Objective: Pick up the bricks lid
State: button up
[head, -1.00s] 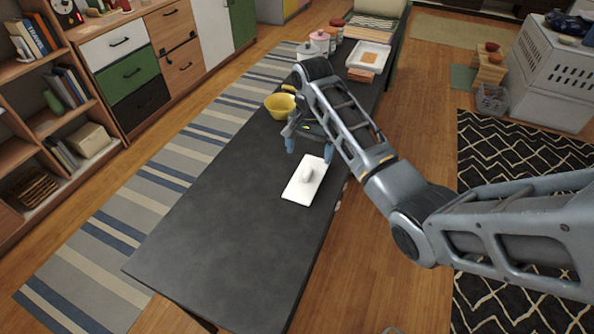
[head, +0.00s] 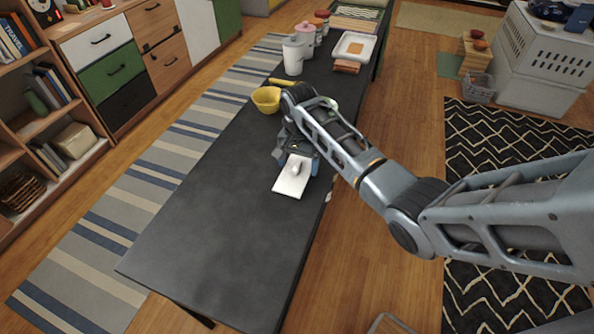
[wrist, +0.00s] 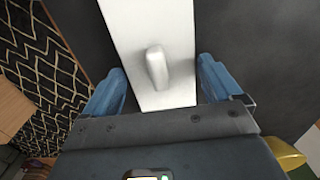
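The white flat rectangular slab with a small raised knob, which looks like the bricks lid (head: 288,185), lies on the dark tabletop (head: 215,220). In the wrist view the lid (wrist: 135,30) runs lengthwise between the blue fingers, with its knob near the middle. My gripper (wrist: 163,78) is open, with one finger on each side of the lid and no visible contact. In the head view my gripper (head: 297,166) is over the far end of the lid and partly hides it. Its height above the lid is hard to tell.
A yellow bowl (head: 266,99) stands just beyond my gripper. White canisters (head: 293,58), a pink-lidded pot (head: 305,32) and a white tray (head: 361,40) are farther back. The near part of the tabletop is clear.

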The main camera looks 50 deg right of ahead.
jog(key=c, duration=0.7)
jog(key=shift+o, duration=0.2)
jog(key=shift+r, duration=0.1)
